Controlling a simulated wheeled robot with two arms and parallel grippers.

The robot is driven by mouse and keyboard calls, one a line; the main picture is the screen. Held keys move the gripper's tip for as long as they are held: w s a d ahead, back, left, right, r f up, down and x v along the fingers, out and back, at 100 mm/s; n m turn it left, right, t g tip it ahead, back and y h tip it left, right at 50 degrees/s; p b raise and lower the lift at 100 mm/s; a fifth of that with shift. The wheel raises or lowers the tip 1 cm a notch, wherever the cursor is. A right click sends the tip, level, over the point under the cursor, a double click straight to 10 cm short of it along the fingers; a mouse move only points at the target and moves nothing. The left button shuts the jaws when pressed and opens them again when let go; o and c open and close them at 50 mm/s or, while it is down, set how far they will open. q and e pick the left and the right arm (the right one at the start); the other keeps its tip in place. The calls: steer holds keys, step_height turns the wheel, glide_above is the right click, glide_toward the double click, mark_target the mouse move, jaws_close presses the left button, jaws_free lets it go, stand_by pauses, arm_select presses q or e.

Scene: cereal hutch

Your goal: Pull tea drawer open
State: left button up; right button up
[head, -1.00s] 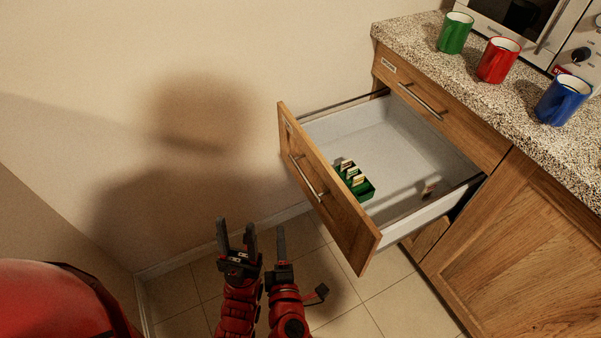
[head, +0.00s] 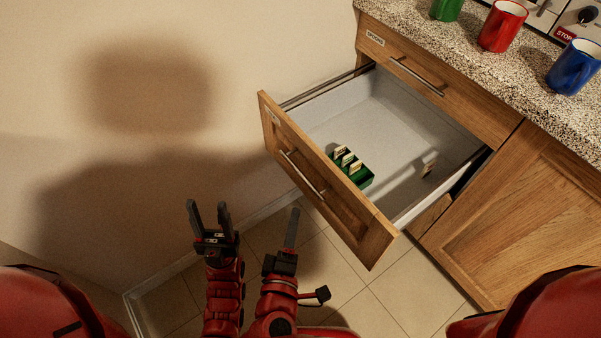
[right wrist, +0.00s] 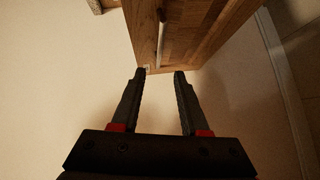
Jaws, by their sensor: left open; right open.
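The tea drawer (head: 372,245) is pulled well out of the wooden cabinet, and its white inside shows. Its bar handle (head: 302,172) is on the wooden front. A green box (head: 366,179) with several upright tea packets stands inside near the front, and a small packet lies further right. My left gripper (head: 208,210) is open and empty, left of the drawer front and apart from it. My right gripper (head: 293,228) is below the drawer front and apart from the handle; the right wrist view shows its two fingers (right wrist: 160,73) apart with nothing between them, the wooden front beyond.
Above is a closed drawer (head: 420,78) labelled "SPOONS". The speckled counter (head: 455,55) holds a green mug (head: 446,9), a red mug (head: 502,26) and a blue mug (head: 575,67). A closed cabinet door (head: 510,220) is at right. Tiled floor (head: 350,295) is free below.

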mark_target(303, 175)
steer(key=w, duration=0.4)
steer(key=w+d+f, duration=0.1)
steer(key=w, duration=0.4)
steer(key=w+d+f, duration=0.1)
steer(key=w, duration=0.4)
steer(key=shift+w, duration=0.1)
steer(key=shift+c, duration=0.2)
jaws_close()
stand_by(0.8)
steer(key=shift+d, duration=0.1)
